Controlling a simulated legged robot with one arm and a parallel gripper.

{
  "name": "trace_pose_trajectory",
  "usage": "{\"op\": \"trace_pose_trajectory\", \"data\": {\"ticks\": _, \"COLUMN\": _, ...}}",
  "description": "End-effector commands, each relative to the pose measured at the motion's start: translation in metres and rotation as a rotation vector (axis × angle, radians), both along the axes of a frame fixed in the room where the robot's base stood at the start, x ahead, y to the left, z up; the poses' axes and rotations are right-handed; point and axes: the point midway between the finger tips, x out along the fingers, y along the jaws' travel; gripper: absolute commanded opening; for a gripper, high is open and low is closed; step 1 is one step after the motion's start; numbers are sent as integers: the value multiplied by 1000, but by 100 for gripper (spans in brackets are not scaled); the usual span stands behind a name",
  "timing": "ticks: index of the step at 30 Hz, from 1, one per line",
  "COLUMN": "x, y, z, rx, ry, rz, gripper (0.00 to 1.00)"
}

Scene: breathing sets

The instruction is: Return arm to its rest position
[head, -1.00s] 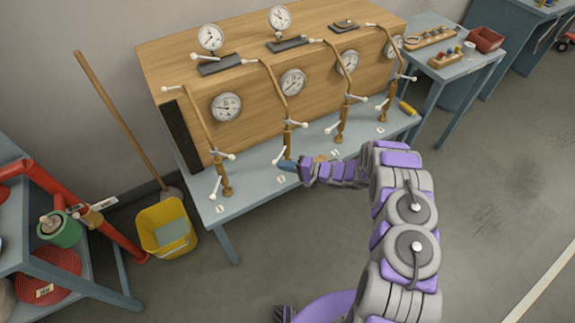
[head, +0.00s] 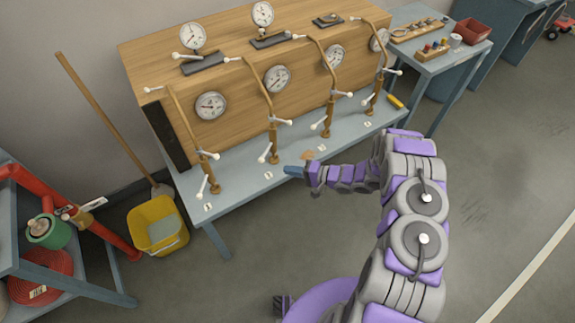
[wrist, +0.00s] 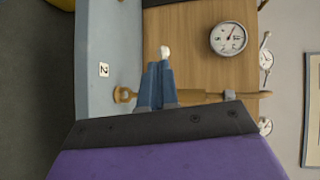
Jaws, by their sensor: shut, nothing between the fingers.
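My gripper (head: 292,170) is at the end of my purple and grey arm, in front of the blue-grey bench (head: 228,205). Its blue fingers point left in the head view. In the wrist view, the fingers (wrist: 165,66) lie together, shut and empty. Behind them a brass pipe (wrist: 205,97) with a white-tipped handle (wrist: 164,51) shows against the wooden panel. The fingers overlap part of this pipe in the picture, and I cannot tell the gap between them.
The wooden cabinet (head: 225,130) carries several gauges and brass pipes with white handles. A yellow bucket (head: 157,226) and a broom (head: 105,117) stand left of the bench. A shelf with a red hose (head: 42,277) is at lower left. Open floor (head: 490,190) lies to the right.

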Motion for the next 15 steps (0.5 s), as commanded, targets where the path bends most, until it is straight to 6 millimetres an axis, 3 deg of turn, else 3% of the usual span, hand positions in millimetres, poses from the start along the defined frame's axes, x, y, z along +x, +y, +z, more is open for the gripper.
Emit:
{"op": "trace_pose_trajectory", "data": {"ticks": 3, "x": -8, "y": -26, "z": 6, "rx": 10, "ry": 1, "rz": -6, "gripper": 0}}
{"op": "trace_pose_trajectory", "data": {"ticks": 7, "x": -14, "y": -43, "z": 8, "rx": 21, "ry": 1, "rz": -6, "gripper": 0}}
{"op": "trace_pose_trajectory", "data": {"ticks": 15, "x": -16, "y": -41, "z": 8, "rx": 12, "ry": 0, "rz": -3, "gripper": 0}}
